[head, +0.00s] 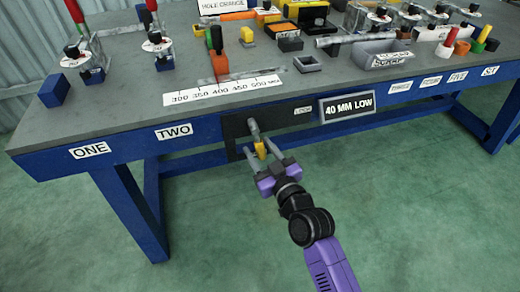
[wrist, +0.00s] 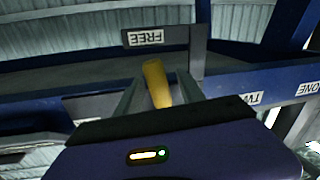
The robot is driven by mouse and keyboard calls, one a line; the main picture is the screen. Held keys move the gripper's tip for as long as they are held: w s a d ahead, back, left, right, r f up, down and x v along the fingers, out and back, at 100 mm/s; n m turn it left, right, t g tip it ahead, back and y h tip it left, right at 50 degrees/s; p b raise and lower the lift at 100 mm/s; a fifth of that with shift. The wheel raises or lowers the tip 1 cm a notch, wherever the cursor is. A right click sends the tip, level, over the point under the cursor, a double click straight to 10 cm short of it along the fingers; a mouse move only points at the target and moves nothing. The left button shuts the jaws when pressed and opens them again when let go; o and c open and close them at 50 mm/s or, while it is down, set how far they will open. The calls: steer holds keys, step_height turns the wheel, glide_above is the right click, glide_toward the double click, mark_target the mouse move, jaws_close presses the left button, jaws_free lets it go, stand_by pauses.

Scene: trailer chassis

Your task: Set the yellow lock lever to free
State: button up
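The yellow lock lever (head: 260,149) is a short yellow handle at the dark plate on the table's front edge. It also shows in the wrist view (wrist: 156,82), leaning slightly. My gripper (head: 262,152) reaches it from the front, with one finger on each side of the lever. The fingers (wrist: 160,92) look spread apart, with gaps beside the lever; contact is not clear. A "FREE" label (wrist: 146,38) reads upside down beyond the lever in the wrist view. A "LOCK" label (head: 303,110) is on the plate, right of the lever in the head view.
The grey-topped table (head: 120,125) with a blue frame carries clamps, blocks, a ruler strip (head: 222,90) and a grey tray (head: 380,62). The green floor in front is clear.

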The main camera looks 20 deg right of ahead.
steer(key=s+d, duration=0.1)
steer(key=s, duration=0.6)
steer(key=shift+s, duration=0.35)
steer(key=shift+d+r, duration=0.15)
steer(key=s+d+r+m+g+h, duration=0.1)
steer(key=s+d+m, duration=0.1)
steer(key=s, duration=1.6)
steer(key=s+d+r+m+g+h, duration=0.1)
steer(key=s+d+m+g+h, duration=0.1)
steer(key=s, duration=1.6)
step_height(320, 180, up, 21)
steer(key=p, duration=2.1)
